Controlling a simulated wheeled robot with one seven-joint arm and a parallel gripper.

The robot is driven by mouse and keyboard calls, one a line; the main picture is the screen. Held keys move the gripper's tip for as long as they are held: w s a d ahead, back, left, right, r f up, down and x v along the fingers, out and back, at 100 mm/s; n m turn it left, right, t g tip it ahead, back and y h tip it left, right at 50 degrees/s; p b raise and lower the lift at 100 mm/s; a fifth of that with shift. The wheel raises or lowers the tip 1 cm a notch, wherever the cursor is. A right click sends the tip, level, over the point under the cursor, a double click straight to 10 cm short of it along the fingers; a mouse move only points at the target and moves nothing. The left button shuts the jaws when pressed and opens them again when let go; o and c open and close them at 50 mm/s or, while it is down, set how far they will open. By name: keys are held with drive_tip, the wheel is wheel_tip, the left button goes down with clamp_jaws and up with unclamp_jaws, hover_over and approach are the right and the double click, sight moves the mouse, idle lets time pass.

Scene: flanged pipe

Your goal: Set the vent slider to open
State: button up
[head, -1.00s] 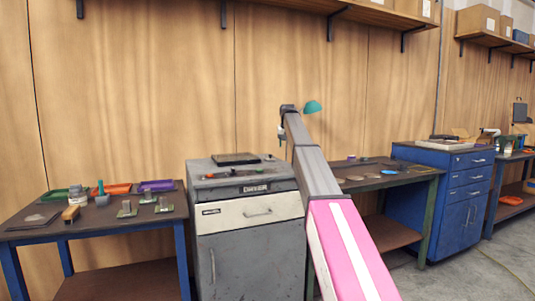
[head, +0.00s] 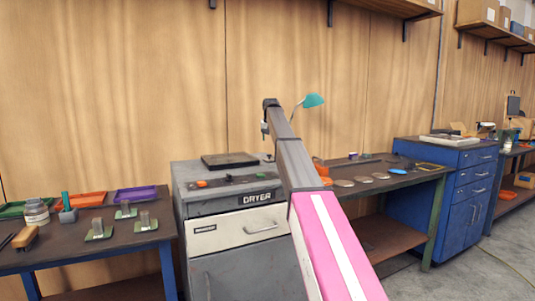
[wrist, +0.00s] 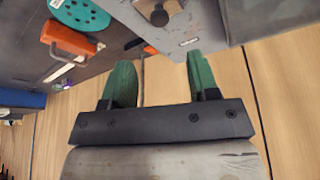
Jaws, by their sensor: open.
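The grey dryer (head: 230,225), labelled DRYER, stands at the centre of the head view. Its top control strip (head: 235,181) carries an orange knob (head: 201,183) and small dark controls. I cannot tell which of these is the vent slider. My gripper (head: 265,128) is raised above the dryer's back right, apart from it. In the wrist view my gripper (wrist: 162,78) has its two green fingers spread with nothing held between them. A grey panel with a dark knob (wrist: 159,16) shows beyond the fingers, possibly part of the dryer.
A left bench (head: 100,242) holds trays, a jar and a brush. A right bench (head: 425,180) holds several discs, and a blue cabinet (head: 450,215) stands beyond. A wooden wall is behind.

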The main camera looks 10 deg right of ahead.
drive_tip(key=x, duration=1)
drive_tip(key=shift+s, duration=0.1)
clamp_jaws()
drive_tip(key=w+a, duration=0.1)
drive_tip(key=w, duration=0.4)
drive_tip(key=w+a, duration=0.1)
drive_tip(key=w, duration=0.2)
drive_tip(key=shift+w+a, duration=0.1)
drive_tip(key=shift+a, duration=0.2)
unclamp_jaws()
